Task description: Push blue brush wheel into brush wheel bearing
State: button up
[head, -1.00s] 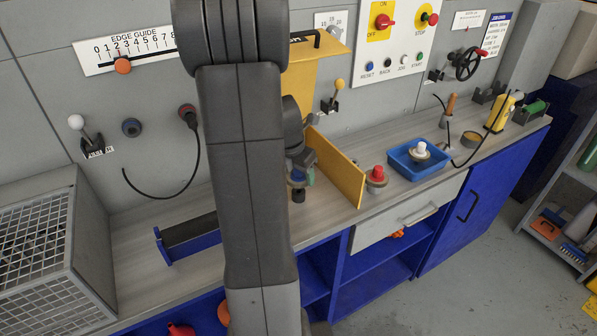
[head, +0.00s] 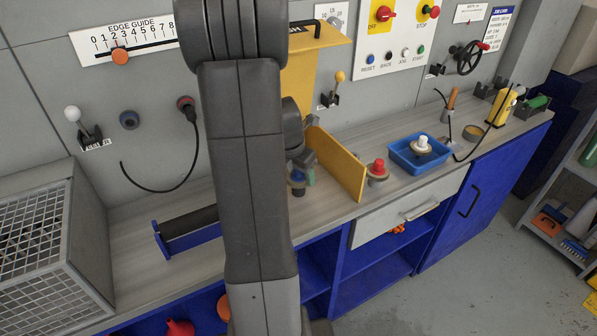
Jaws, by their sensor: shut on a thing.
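My arm hides much of the gripper and wheel. The brush wheel bearing cannot be made out clearly; the space under the wheel is mostly covered. How far the wheel sits in it cannot be told.
A yellow upright panel (head: 342,165) stands close to the gripper's right. Beyond it are a red-knobbed wheel (head: 377,168) and a blue tray (head: 402,158) holding a white-knobbed wheel (head: 421,145). A dark roller (head: 189,225) in a blue holder lies left of my arm.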

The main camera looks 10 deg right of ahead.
jog(key=shift+f, duration=0.4)
jog(key=o, duration=1.1)
jog(key=shift+c, duration=0.2)
jog(key=v, duration=0.7)
jog(key=shift+s+r, duration=0.1)
jog(key=shift+r, duration=0.15)
jog(key=x, duration=0.7)
jog(key=shift+f, duration=0.3)
jog(key=shift+w+r, duration=0.2)
jog(key=shift+r, duration=0.3)
jog(key=shift+s+r, duration=0.1)
jog(key=shift+r, duration=0.15)
